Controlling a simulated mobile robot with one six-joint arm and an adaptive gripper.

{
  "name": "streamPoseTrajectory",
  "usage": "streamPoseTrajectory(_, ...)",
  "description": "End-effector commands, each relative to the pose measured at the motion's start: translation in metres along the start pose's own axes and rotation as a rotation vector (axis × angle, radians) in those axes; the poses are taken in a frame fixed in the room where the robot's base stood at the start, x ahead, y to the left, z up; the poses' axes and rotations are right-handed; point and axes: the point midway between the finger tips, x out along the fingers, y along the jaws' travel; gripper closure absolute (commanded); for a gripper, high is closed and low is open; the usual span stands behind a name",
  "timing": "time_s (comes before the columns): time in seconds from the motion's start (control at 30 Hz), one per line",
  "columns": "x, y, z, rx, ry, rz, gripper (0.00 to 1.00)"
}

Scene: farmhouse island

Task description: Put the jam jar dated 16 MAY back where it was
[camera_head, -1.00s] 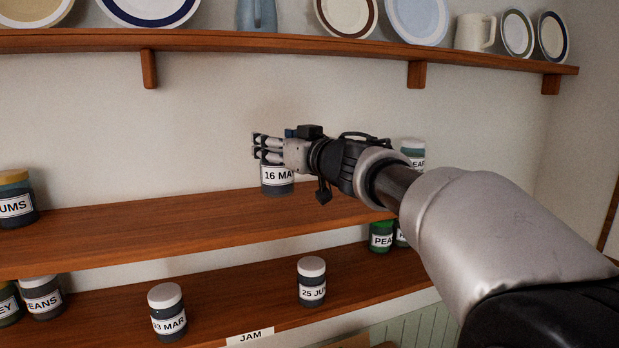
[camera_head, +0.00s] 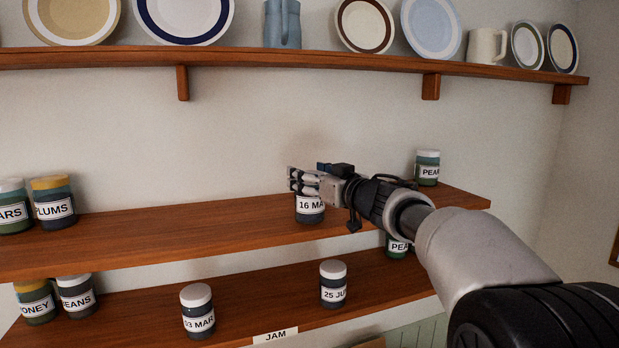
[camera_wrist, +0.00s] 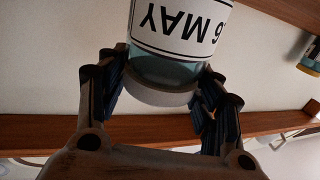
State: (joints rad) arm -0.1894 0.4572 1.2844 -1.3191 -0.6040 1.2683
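The jam jar labelled 16 MAY (camera_head: 309,209) is at the right part of the middle shelf (camera_head: 150,235), upright, with my gripper (camera_head: 303,183) at its top. In the wrist view the jar (camera_wrist: 180,30) appears upside down. Its pale lid sits between the two fingers of my gripper (camera_wrist: 162,88), which are closed on it. The jar's base is outside the wrist view. I cannot tell whether the base touches the shelf. On the lower shelf (camera_head: 265,305), the jars 03 MAR (camera_head: 198,312) and 25 JU… (camera_head: 333,284) stand apart, near a JAM tag (camera_head: 275,335).
PLUMS (camera_head: 53,202) and a neighbouring jar stand far left. Several plates and jugs line the upper shelf (camera_head: 330,61). The middle shelf between PLUMS and 16 MAY is clear.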

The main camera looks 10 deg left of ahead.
Motion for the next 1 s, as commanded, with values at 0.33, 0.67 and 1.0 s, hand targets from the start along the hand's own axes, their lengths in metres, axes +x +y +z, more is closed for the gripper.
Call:
streamPoseTrajectory(0.33, 0.000, -0.001, -0.001, 0.000, 0.001, -0.002, 0.23)
streamPoseTrajectory(0.67, -0.014, 0.000, -0.001, -0.001, 0.001, 0.001, 0.23)
streamPoseTrajectory(1.0, -0.084, 0.000, -0.001, -0.002, 0.002, 0.002, 0.23)
